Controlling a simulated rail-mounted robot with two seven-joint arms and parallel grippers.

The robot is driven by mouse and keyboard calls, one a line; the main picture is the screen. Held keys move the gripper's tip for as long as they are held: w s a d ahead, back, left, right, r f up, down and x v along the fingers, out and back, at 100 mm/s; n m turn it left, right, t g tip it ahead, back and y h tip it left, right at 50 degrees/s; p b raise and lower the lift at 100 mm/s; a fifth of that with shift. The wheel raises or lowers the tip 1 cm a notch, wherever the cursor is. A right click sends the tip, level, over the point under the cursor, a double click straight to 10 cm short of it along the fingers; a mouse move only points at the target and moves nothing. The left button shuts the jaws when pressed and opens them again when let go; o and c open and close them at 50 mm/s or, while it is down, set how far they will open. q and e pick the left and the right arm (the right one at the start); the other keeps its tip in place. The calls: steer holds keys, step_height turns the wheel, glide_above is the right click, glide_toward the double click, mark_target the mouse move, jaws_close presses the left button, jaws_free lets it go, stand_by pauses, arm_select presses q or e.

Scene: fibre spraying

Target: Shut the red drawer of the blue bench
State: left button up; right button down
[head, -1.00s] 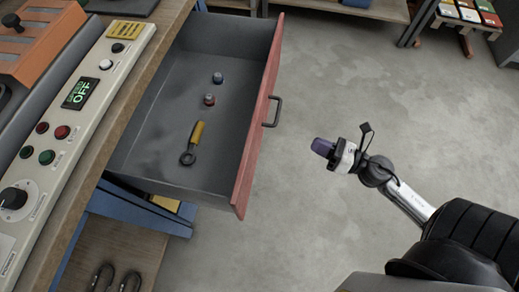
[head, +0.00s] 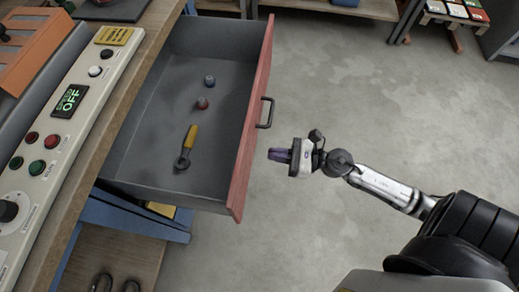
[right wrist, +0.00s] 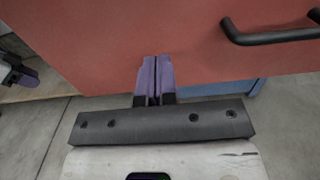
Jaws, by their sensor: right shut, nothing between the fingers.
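The red drawer (head: 247,140) stands pulled out from the blue bench (head: 125,213). Its dark handle (head: 267,112) is on the red front, and it also shows at the upper right of the right wrist view (right wrist: 270,36). Inside the grey drawer lie a yellow-handled wrench (head: 187,148) and two small knobs, one blue (head: 210,80) and one red (head: 202,103). My right gripper (head: 272,155) is shut and empty, its purple fingers pointing at the red front. It is below the handle in the head view, with a gap to the front. My left gripper is not in the head view.
A control panel (head: 75,95) with a green OFF display runs along the wooden bench top at the left. Bare concrete floor (head: 370,80) lies right of the drawer. A shelf with coloured boxes (head: 455,10) stands at the far upper right.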

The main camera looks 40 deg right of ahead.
mark_target(251, 151)
steer(key=x, duration=0.4)
steer(key=shift+a+p, duration=0.1)
steer(key=shift+p, duration=0.3)
steer(key=shift+w+a, duration=0.1)
steer(key=shift+w, duration=0.15)
